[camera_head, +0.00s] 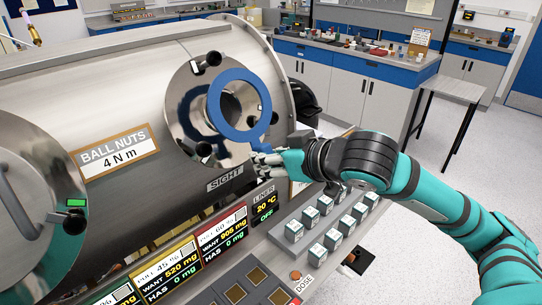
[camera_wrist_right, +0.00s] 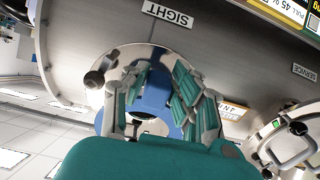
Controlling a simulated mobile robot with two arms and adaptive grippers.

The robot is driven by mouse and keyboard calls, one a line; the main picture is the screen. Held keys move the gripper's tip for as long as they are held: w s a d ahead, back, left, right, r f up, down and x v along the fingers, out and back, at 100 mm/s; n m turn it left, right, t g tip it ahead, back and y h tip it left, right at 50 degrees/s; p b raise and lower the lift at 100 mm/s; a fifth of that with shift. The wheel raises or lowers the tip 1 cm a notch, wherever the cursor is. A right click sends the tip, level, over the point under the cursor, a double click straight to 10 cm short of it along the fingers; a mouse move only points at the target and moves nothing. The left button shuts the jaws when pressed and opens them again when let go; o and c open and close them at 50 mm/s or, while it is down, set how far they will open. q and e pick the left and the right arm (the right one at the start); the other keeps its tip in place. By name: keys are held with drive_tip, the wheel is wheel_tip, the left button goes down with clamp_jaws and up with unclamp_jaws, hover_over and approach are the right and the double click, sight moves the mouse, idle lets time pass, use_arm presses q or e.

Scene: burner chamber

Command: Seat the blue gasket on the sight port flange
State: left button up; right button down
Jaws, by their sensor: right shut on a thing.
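The blue gasket (camera_head: 222,129) is a ring held upright in front of the polished round sight port flange (camera_head: 182,88), above the SIGHT label. It looks offset to the right of the flange, with a blue reflection on the metal to its left. My right gripper (camera_head: 264,158) is shut on the gasket's lower edge. In the right wrist view the fingers (camera_wrist_right: 165,98) close around part of the blue gasket (camera_wrist_right: 152,94), with the flange (camera_wrist_right: 113,64) behind. Contact between gasket and flange cannot be told. My left gripper is out of view.
Black-ended bolts (camera_head: 212,59) stick out at the flange's rim, another (camera_head: 204,149) low on it. A second round port (camera_head: 30,190) with a handle is at left. Below stand dose displays (camera_head: 222,240) and rows of small boxes (camera_head: 325,230).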

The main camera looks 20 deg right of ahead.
sight(241, 159)
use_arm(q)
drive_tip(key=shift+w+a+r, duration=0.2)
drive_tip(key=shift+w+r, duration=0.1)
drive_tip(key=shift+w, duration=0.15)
use_arm(e)
drive_tip(key=shift+x, duration=2.5)
use_arm(q)
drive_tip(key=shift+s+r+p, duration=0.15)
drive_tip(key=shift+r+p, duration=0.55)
drive_tip(key=shift+p, duration=0.2)
use_arm(e)
drive_tip(key=shift+w+f, duration=0.15)
drive_tip(key=shift+w, duration=0.1)
drive_tip(key=shift+w+a+f, duration=0.2)
drive_tip(key=shift+w+a, duration=0.05)
drive_tip(key=shift+w, duration=0.2)
drive_tip(key=c, duration=1.1)
unclamp_jaws()
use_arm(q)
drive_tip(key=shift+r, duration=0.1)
use_arm(e)
drive_tip(key=shift+o, duration=0.5)
drive_tip(key=shift+s, duration=0.1)
